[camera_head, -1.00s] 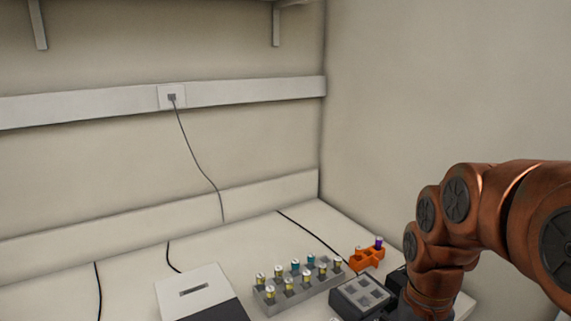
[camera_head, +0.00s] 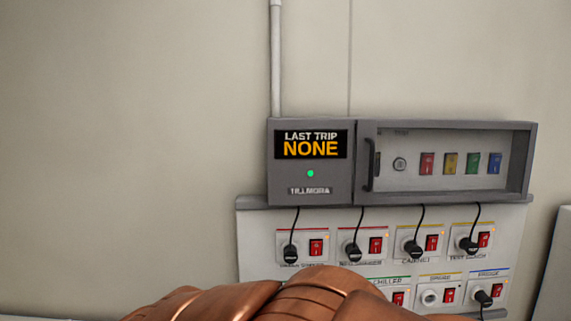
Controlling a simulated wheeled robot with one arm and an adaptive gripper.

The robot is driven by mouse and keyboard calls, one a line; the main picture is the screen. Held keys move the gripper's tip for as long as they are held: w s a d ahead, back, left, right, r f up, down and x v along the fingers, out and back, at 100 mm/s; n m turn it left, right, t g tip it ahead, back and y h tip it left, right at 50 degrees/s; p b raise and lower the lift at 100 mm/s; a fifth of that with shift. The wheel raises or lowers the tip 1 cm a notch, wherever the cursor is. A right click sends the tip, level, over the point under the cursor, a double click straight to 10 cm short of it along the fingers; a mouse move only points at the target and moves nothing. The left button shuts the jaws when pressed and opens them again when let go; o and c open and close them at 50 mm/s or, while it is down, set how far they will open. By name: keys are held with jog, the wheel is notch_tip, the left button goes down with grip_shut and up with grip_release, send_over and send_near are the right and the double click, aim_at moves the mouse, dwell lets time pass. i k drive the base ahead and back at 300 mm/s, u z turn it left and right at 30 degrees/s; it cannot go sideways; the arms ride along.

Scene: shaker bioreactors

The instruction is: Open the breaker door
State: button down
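The breaker box (camera_head: 312,163) is a grey wall unit with a display reading "LAST TRIP NONE" and a green light. On its right half is the breaker door (camera_head: 450,194), a grey frame around a clear window, and it looks shut. A dark vertical handle (camera_head: 371,165) is at the door's left edge. Behind the window are a round knob and red, yellow, green and blue switches. My copper-coloured arm crosses the bottom of the view below the box. My gripper is out of view.
Below the box is a white panel (camera_head: 258,240) with several labelled sockets, red switches and plugged-in black cords. A grey conduit (camera_head: 276,60) runs up the wall from the box. The wall left of the box is bare. A grey edge (camera_head: 556,265) stands at the far right.

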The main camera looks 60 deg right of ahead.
aim_at(365, 159)
jog(key=z, duration=0.9)
jog(key=k, duration=0.15)
jog(key=z, duration=2.05)
jog(key=k, duration=0.5)
jog(key=u, duration=0.85)
jog(key=i, duration=0.15)
jog(key=u, duration=0.3)
